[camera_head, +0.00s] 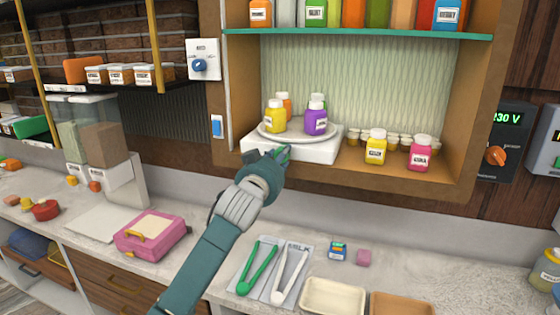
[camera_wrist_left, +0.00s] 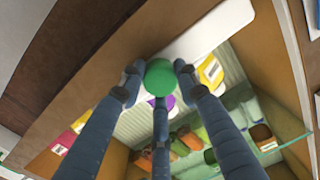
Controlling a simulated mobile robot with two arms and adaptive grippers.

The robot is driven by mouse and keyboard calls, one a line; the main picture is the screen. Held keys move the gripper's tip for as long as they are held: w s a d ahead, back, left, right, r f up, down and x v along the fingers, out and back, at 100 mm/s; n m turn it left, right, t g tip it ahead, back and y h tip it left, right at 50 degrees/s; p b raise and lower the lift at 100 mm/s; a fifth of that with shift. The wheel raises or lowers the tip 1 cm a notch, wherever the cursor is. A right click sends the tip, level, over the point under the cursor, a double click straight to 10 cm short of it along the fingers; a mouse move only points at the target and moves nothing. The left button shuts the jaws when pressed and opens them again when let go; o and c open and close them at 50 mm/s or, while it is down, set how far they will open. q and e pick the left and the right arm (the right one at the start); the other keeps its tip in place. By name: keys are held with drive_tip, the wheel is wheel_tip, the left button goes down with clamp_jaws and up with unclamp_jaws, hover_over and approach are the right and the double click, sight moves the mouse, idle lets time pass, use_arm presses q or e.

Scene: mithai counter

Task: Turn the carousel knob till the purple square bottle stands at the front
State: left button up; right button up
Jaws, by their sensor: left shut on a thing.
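The purple bottle (camera_head: 316,121) stands upright on the right side of the round carousel plate (camera_head: 291,137). A yellow bottle (camera_head: 275,117) stands at the plate's front left. An orange bottle (camera_head: 286,98) and a mostly hidden green-topped bottle (camera_head: 317,98) are behind. The plate sits on a white base (camera_head: 318,153) in the cabinet. My left gripper (camera_head: 279,155) is at the base's front, shut on the green knob (camera_wrist_left: 159,77). In the left wrist view its fingers surround the round knob. The purple bottle (camera_wrist_left: 168,102) shows partly behind it there. My right gripper is not in view.
A yellow jar (camera_head: 376,147) and a pink jar (camera_head: 420,153) stand right of the base, before several small cups. A jar shelf (camera_head: 350,34) hangs above. Below lie green tongs (camera_head: 257,268), white tongs (camera_head: 290,275) and a pink case (camera_head: 152,236).

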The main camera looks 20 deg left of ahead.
use_arm(q)
drive_tip(key=n, duration=0.3)
drive_tip(key=n+p, duration=0.1)
drive_tip(key=n, duration=0.2)
drive_tip(key=n+p, duration=0.1)
drive_tip(key=n, duration=0.2)
drive_tip(key=shift+a+r+n+h, duration=0.15)
drive_tip(key=shift+r+n+h, duration=0.15)
drive_tip(key=shift+n, duration=0.1)
idle(0.4)
drive_tip(key=o, duration=1.1)
drive_tip(key=shift+f, duration=0.1)
drive_tip(key=shift+o, duration=0.2)
drive_tip(key=shift+f, duration=0.1)
drive_tip(key=s, duration=1.2)
drive_tip(key=shift+a+r, duration=0.25)
drive_tip(key=shift+r, duration=0.05)
